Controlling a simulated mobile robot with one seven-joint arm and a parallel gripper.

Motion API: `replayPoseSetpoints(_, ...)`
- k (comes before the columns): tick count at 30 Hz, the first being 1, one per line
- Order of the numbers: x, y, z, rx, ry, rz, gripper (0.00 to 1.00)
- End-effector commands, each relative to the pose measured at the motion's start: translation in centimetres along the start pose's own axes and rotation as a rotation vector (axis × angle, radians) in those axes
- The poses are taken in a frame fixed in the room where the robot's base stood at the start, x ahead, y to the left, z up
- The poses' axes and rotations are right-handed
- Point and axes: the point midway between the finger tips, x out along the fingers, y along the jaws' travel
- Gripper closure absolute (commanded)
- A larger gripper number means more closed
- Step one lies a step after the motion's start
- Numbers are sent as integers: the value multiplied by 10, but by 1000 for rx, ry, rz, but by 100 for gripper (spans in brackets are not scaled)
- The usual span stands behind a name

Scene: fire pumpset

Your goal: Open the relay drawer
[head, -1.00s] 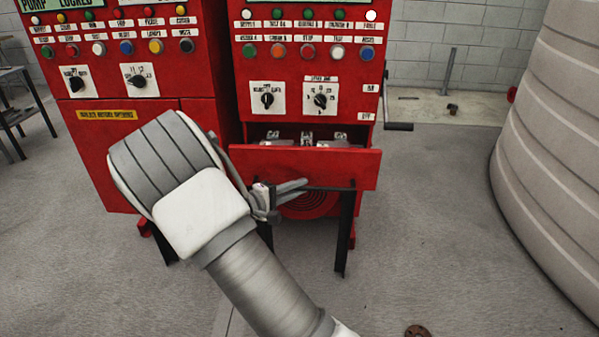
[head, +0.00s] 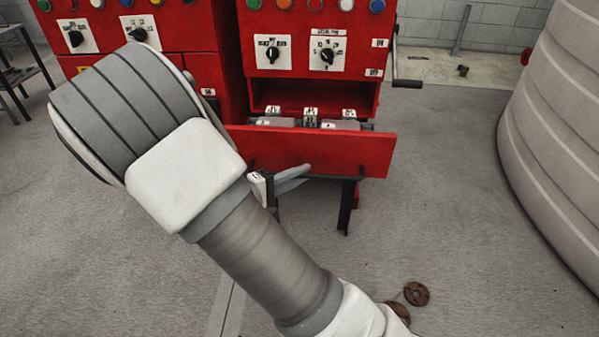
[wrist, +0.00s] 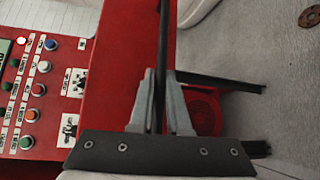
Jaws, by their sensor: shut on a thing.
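The relay drawer (head: 330,152) is the red drawer low in the right-hand red cabinet, and it stands pulled partly out. Grey parts with white labels show inside it, behind its front panel. A dark bar handle (head: 340,178) runs along the lower front of the drawer. My gripper (head: 300,174) reaches the handle from the left, partly hidden by my own wrist. In the wrist view, the two grey fingers of my gripper (wrist: 161,92) are shut on the dark handle bar (wrist: 163,50), one on each side.
The red cabinet (head: 318,88) has knobs and buttons above the drawer, and a crank (head: 406,83) at its right side. A large ribbed tank (head: 555,130) stands at the right. Rusty discs (head: 416,293) lie on the floor. Grey floor in front is mostly clear.

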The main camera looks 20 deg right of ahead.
Motion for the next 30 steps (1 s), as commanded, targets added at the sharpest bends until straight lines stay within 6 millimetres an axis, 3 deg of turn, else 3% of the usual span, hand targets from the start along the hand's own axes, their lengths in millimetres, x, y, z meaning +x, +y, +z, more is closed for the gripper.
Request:
replayPoseSetpoints(2,0,0,-1,1,2,0,100)
replayPoseSetpoints(3,0,0,-1,1,2,0,83)
replayPoseSetpoints(8,0,0,-1,1,1,0,55)
replayPoseSetpoints(20,-7,1,-1,0,2,0,55)
replayPoseSetpoints(23,-22,2,-2,0,5,0,55)
replayPoseSetpoints(30,-80,2,-2,1,6,0,55)
